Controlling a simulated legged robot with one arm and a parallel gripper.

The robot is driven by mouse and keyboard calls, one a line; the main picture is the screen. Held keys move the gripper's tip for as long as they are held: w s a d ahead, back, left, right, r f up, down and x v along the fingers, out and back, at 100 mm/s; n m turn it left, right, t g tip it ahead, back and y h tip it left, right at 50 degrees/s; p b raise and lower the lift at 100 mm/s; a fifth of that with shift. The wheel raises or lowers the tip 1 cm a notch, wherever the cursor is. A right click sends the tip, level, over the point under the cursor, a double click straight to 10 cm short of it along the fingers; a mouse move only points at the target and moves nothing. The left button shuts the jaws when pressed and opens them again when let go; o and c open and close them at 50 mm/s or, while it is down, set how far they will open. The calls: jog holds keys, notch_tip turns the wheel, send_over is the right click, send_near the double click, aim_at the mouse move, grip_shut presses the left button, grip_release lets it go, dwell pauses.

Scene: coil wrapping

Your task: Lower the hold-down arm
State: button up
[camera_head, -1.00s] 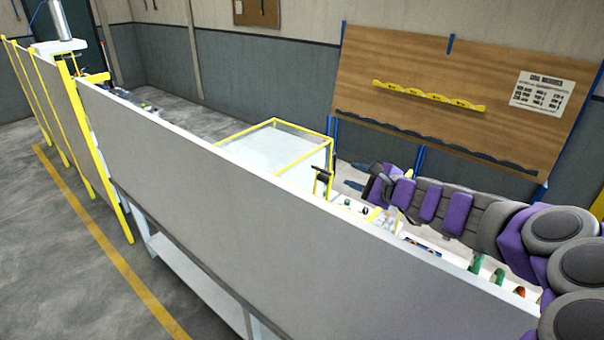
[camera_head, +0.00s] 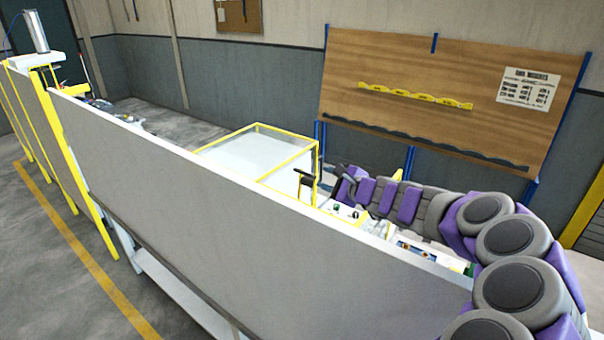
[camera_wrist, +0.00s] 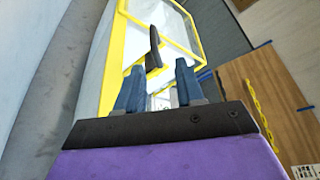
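A black handle-like bar (camera_wrist: 153,48), which looks like the hold-down arm, stands raised beside the yellow-framed box in the wrist view. It also shows in the head view as a small dark piece (camera_head: 307,182) behind the grey panel. My gripper (camera_wrist: 158,78) has its two blue fingers spread, with nothing between them. The bar lies just beyond the fingertips, in line with the gap, and looks apart from them. In the head view, my gripper (camera_head: 339,178) is just right of the bar. The bar's lower end and pivot are hidden.
A long grey panel (camera_head: 230,220) stands between my body and the machine. A clear box with a yellow frame (camera_head: 255,150) is left of the bar. A control surface with buttons (camera_head: 343,212) lies below my arm. A wooden board (camera_head: 430,100) stands behind.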

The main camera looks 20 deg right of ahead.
jog(key=x, duration=1)
jog(key=shift+d, duration=0.2)
jog(key=a, duration=0.3)
jog(key=shift+a+r, duration=0.2)
jog(key=shift+a, duration=0.1)
jog(key=c, duration=0.5)
jog(key=shift+d+f, duration=0.15)
jog(key=shift+d, duration=0.1)
grip_shut()
jog(key=shift+d+f, duration=0.2)
jog(key=shift+d, duration=0.35)
jog(key=shift+a, duration=0.15)
